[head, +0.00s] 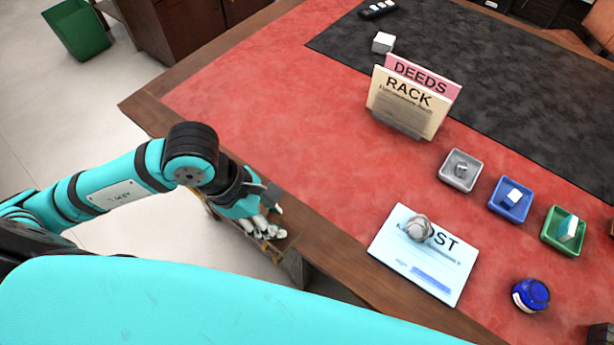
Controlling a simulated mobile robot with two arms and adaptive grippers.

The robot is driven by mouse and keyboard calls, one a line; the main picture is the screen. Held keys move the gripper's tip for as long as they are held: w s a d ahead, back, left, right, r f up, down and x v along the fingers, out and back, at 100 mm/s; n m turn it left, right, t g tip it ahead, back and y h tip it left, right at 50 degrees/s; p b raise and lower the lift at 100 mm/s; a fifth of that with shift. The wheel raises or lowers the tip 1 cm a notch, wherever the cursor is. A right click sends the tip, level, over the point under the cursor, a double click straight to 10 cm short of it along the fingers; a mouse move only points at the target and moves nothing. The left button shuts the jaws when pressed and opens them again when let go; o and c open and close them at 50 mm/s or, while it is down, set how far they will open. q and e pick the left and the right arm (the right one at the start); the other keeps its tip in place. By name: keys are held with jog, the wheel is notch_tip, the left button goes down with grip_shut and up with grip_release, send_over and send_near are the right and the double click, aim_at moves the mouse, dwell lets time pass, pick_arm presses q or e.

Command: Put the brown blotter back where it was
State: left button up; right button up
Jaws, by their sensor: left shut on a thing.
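My left gripper (262,228) is at the desk's front edge, left of the letter sheet. It is shut on a brown wooden piece (284,242) with a brass-coloured bit, which juts out from the desk front. It looks like part of a drawer, but the fingers hide most of it. I cannot make out a brown blotter for certain. A dark brown thing (602,334) is cut off at the lower right corner; I cannot tell what it is. My right gripper is out of view.
A rack of cards (408,100) stands on the red desk top (290,110). Grey (460,170), blue (510,200) and green (564,231) trays each hold a small item. A letter sheet (425,265) bears a grey lump (419,228). A blue jar (530,295) stands nearby. The left desk top is clear.

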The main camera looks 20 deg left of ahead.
pick_arm(q)
jog(key=shift+w+d+f+b, duration=0.1)
jog(key=shift+w+f+b, duration=0.15)
jog(key=shift+w+b, duration=0.35)
jog(key=shift+w+d+f+b, duration=0.1)
jog(key=shift+w+f+b, duration=0.1)
jog(key=shift+w+b, duration=0.35)
jog(key=w+f+p, duration=0.1)
jog(key=w, duration=0.3)
jog(key=w+d+f+p, duration=0.1)
jog(key=w+p, duration=0.1)
jog(key=w, duration=0.3)
jog(key=w+f+p, duration=0.1)
jog(key=w+f, duration=0.1)
jog(key=w, duration=0.2)
jog(key=shift+w+d, duration=0.2)
jog(key=shift+f, duration=0.1)
jog(key=shift+f, duration=0.15)
jog(key=o, duration=1)
